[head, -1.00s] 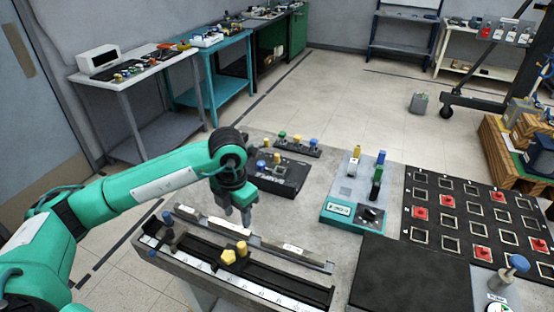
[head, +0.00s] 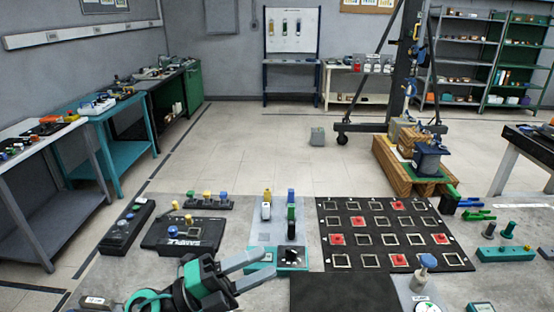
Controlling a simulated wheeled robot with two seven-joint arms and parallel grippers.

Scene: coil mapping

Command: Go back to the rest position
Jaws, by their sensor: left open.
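My left gripper (head: 262,267) is low in the head view, over the near part of the grey worktable (head: 290,201). Its two grey fingers are apart, point to the right, and have nothing between them. They show in front of the near left part of the teal-based test unit (head: 292,257); whether they touch it I cannot tell. My right gripper is not in view.
A black grid board (head: 372,213) with several red pieces lies right of the test unit. A black mat (head: 345,293) lies nearer. A blue-knobbed post (head: 428,262) stands at right.

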